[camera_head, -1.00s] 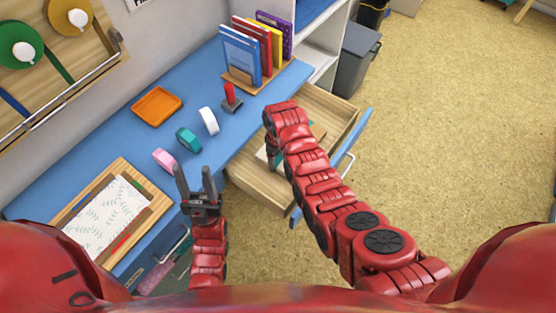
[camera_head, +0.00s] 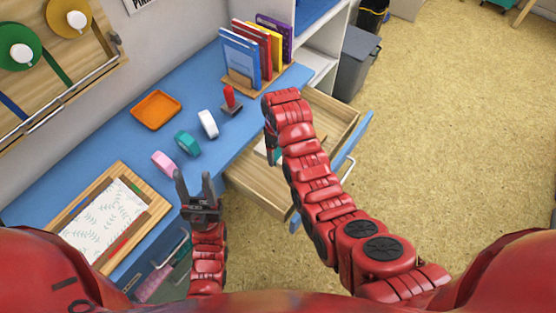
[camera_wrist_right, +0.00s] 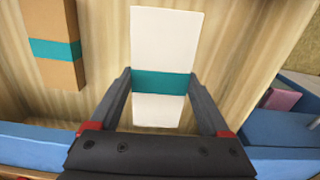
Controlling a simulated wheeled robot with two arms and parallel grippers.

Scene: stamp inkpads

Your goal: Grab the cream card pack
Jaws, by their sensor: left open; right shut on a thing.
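The cream card pack (camera_wrist_right: 165,38) with a teal band lies in the open wooden drawer. It fills the middle of the right wrist view. My right gripper (camera_wrist_right: 160,76) has one finger at each long side of the pack, at the band, and is shut on it. In the head view the right gripper (camera_head: 273,155) is down in the drawer, largely hidden by my own arm, and little of the pack shows. My left gripper (camera_head: 194,178) is open and empty, near the desk's front edge.
A brown pack (camera_wrist_right: 55,42) with a teal band lies left of the cream pack in the right wrist view. The drawer (camera_head: 332,112) has raised walls and a blue front (camera_head: 360,135). The desk holds tape rolls, a red stamp (camera_head: 230,98), an orange tray (camera_head: 156,110) and books.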

